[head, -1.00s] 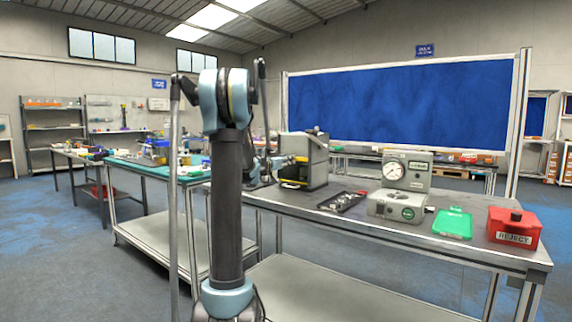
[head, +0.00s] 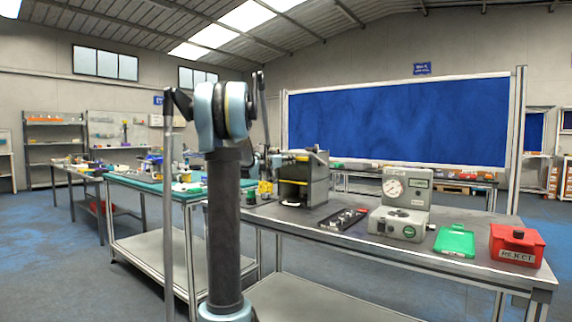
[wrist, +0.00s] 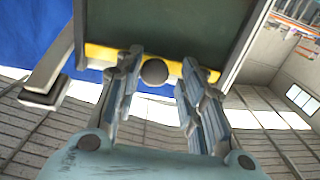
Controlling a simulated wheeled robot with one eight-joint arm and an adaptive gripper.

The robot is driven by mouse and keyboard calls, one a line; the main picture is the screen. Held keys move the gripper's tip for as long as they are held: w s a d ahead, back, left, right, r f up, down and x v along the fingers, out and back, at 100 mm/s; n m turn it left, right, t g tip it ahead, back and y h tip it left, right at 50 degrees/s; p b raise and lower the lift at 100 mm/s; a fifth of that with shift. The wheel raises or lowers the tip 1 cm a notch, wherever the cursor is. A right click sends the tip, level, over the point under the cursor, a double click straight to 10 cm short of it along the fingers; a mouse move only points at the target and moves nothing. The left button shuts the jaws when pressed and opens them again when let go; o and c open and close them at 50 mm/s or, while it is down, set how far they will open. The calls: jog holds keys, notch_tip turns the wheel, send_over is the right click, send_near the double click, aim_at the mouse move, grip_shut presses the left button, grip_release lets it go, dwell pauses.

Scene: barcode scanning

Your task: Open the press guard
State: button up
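The press (head: 305,182) is a dark grey box on the bench, right of my arm in the head view. In the wrist view, a dark panel with a yellow edge strip (wrist: 175,67) fills the upper middle; it looks like the press guard. A round dark knob (wrist: 155,72) sits on that strip. My gripper (wrist: 163,72) is open, its two fingers on either side of the knob with gaps showing. In the head view my gripper (head: 280,160) is small at the press's left side, partly hidden by my arm.
Right of the press on the bench (head: 345,243) are a black tray of small parts (head: 342,220), a grey gauge device (head: 402,205), a green tray (head: 455,241) and a red reject bin (head: 516,246). A blue board (head: 400,122) stands behind.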

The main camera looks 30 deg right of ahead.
jog(key=shift+s, duration=0.15)
jog(key=v, duration=1.1)
jog(key=shift+a, duration=0.45)
jog(key=shift+s+f, duration=0.1)
jog(key=shift+f, duration=0.05)
jog(key=s+a+f+n+g+y, duration=0.2)
jog(key=s+a+f+n+y, duration=0.4)
jog(key=s+a+f, duration=1.2)
jog(key=s+a+f+n+g+y, duration=0.2)
jog(key=s+a+f+n+y, duration=0.5)
jog(key=s+a+f, duration=1.2)
jog(key=a+f+y, duration=0.1)
jog(key=a+y, duration=0.1)
jog(key=y, duration=0.1)
jog(key=shift+s+a+n+g+y, duration=0.15)
jog(key=shift+a+n+g+y, duration=0.15)
jog(key=shift+g, duration=0.1)
